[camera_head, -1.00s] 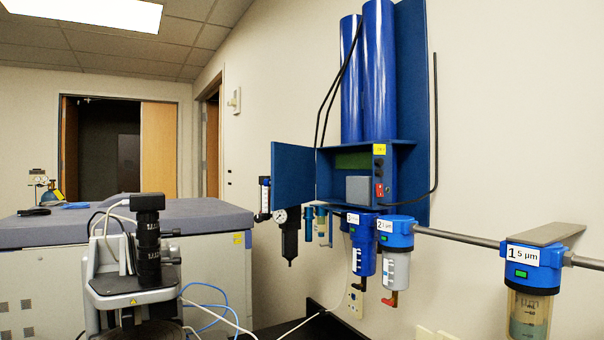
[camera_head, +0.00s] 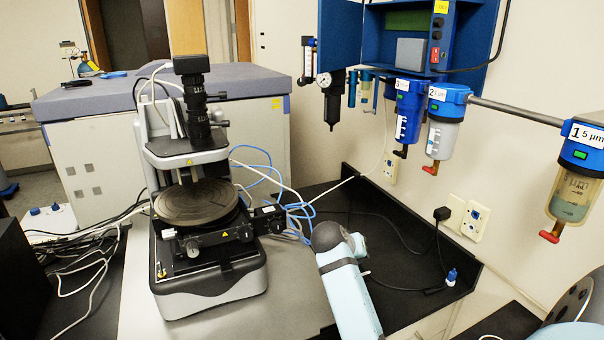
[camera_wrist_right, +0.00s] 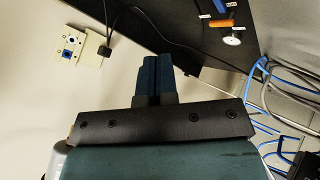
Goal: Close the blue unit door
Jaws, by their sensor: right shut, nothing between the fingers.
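The blue unit (camera_head: 408,50) is fixed to the wall at the upper right of the head view, its top cut off by the picture edge. Its blue door (camera_head: 340,36) stands open, swung out to the left, so the grey box and green panel inside show. My right gripper (camera_wrist_right: 158,62) shows in the right wrist view, its two dark blue fingers shut together and empty. A light blue link of my arm shows low in the head view, well below the unit. My left gripper is in neither view.
A stylus profiler (camera_head: 205,200) stands on the bench to the left. Filter bowls (camera_head: 445,125) and a gauge hang under the unit, with a pipe (camera_head: 515,110) running right. A wall outlet (camera_head: 474,221) and black cables are below. Open air lies before the door.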

